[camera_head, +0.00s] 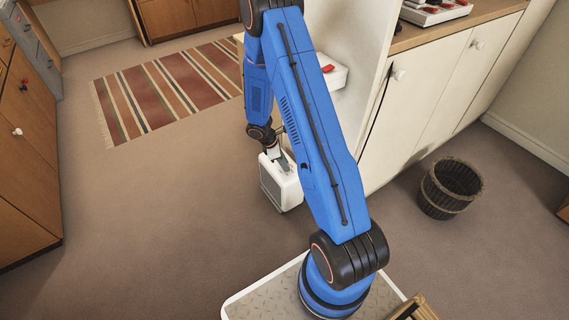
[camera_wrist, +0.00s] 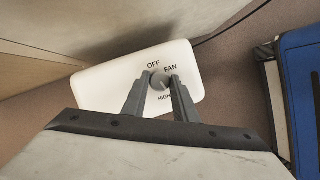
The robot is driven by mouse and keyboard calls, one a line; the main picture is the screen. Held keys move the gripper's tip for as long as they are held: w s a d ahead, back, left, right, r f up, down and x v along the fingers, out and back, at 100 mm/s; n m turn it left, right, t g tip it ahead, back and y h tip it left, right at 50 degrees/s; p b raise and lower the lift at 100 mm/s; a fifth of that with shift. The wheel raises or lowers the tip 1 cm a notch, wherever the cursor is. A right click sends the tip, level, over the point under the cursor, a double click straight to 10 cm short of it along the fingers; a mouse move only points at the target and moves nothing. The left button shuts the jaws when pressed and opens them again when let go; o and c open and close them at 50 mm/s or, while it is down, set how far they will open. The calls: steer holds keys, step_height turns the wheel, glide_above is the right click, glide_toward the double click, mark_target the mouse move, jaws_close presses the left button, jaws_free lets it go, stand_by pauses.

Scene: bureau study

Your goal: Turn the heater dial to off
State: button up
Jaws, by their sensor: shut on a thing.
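The white heater (camera_head: 282,186) stands on the floor beside the white cabinet, partly hidden by my arm in the head view. Its top panel (camera_wrist: 105,88) shows in the wrist view with the labels OFF, FAN and HIGH around a small grey dial (camera_wrist: 159,81). My gripper (camera_wrist: 160,82) is over the panel with its two fingers on either side of the dial, shut on it. The fingers hide part of the dial and its labels, and I cannot tell for certain which label the dial points to. In the head view my gripper (camera_head: 273,155) reaches down to the heater's top.
A dark cord (camera_wrist: 232,22) runs from the heater's far side. A wicker basket (camera_head: 450,188) stands on the floor at the right. White cabinets (camera_head: 440,95) line the right side and wooden drawers (camera_head: 22,150) the left. A striped rug (camera_head: 170,88) lies behind. Carpet between is clear.

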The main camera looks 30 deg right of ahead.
steer(key=n+t, duration=0.1)
steer(key=n, duration=0.2)
steer(key=shift+s+n, duration=0.15)
steer(key=shift+n, duration=0.15)
steer(key=n+t, duration=0.1)
steer(key=n, duration=0.2)
steer(key=shift+s+n+t, duration=0.1)
steer(key=shift+n+t, duration=0.3)
steer(key=n+t, duration=0.1)
steer(key=n, duration=0.2)
steer(key=shift+s+n, duration=0.15)
steer(key=shift+n, duration=0.15)
steer(key=shift+d+n+t+y, duration=0.1)
steer(key=shift+n+t+y, duration=0.4)
steer(key=shift+n, duration=1.2)
steer(key=o, duration=1)
steer(key=shift+r, duration=0.1)
steer(key=shift+s+v, duration=0.15)
steer(key=shift+v, duration=4.15)
steer(key=shift+s+v, duration=0.15)
steer(key=shift+v, duration=4.2)
